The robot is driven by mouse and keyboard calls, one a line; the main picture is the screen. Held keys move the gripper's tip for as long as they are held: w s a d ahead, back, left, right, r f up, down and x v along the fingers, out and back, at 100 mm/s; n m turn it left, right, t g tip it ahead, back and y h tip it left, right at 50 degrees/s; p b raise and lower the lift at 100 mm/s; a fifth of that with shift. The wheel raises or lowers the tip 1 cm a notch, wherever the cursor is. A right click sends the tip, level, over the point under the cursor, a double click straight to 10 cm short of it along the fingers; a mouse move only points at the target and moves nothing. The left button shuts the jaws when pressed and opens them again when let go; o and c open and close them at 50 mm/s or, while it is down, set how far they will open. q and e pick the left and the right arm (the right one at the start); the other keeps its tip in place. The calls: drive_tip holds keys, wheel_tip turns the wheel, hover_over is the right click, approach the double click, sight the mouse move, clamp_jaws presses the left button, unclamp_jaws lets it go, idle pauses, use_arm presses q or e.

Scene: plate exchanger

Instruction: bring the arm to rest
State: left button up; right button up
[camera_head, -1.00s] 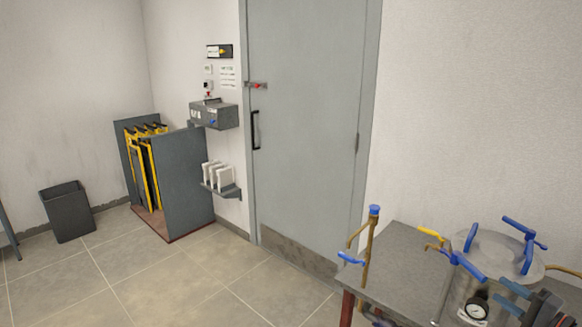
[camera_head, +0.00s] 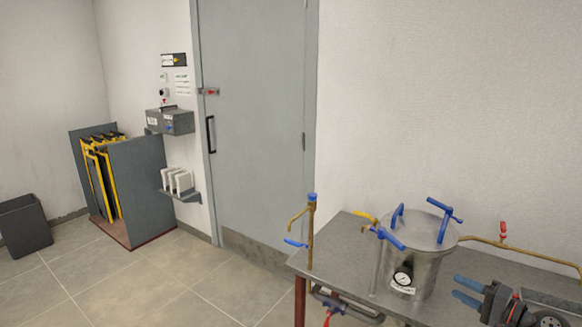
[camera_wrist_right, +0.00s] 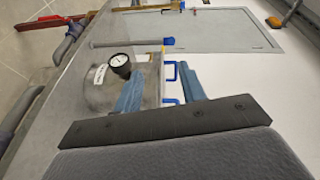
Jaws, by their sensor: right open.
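My right gripper (camera_head: 457,288) is at the lower right of the head view, in front and to the right of a steel vessel (camera_head: 428,262) on the bench. Its two blue fingers are apart, with nothing between them. The right wrist view also shows the open fingers (camera_wrist_right: 165,78), with the vessel's gauge (camera_wrist_right: 120,66) beyond them. A gap shows between the fingers and the vessel in the head view. My left gripper is in neither view.
The vessel has blue clamp handles and a gauge and stands on a grey bench (camera_head: 345,245). A brass pipe with a blue top (camera_head: 311,220) rises at the bench's left end. A grey door (camera_head: 255,120) stands behind. The floor (camera_head: 130,290) at left is clear.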

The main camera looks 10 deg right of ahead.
drive_tip(key=s+f+n+g+h, duration=0.2)
drive_tip(key=f+n+g, duration=0.2)
drive_tip(key=f, duration=0.6)
drive_tip(key=s+f+n+g+h, duration=0.2)
drive_tip(key=s+f+n+g, duration=0.15)
drive_tip(key=f, duration=0.65)
drive_tip(key=s+a+f+n+g+h, duration=0.2)
drive_tip(key=s+a+f, duration=0.25)
drive_tip(key=f, duration=0.55)
drive_tip(key=s+a+f+n+g+h, duration=0.25)
drive_tip(key=s+a+f, duration=0.2)
drive_tip(key=f, duration=0.55)
drive_tip(key=s+a+f+y, duration=0.1)
drive_tip(key=s+a+f, duration=0.2)
drive_tip(key=a, duration=0.8)
drive_tip(key=s+a+f+n+g, duration=0.1)
drive_tip(key=s+a+f, duration=0.2)
drive_tip(key=a, duration=0.7)
drive_tip(key=s+a+f+g+y, duration=0.1)
drive_tip(key=s+a+f, duration=0.2)
drive_tip(key=a, duration=0.8)
drive_tip(key=shift+a+f+y, duration=0.25)
drive_tip(key=shift+a+y, duration=0.05)
drive_tip(key=shift+y, duration=0.05)
drive_tip(key=shift+s, duration=0.15)
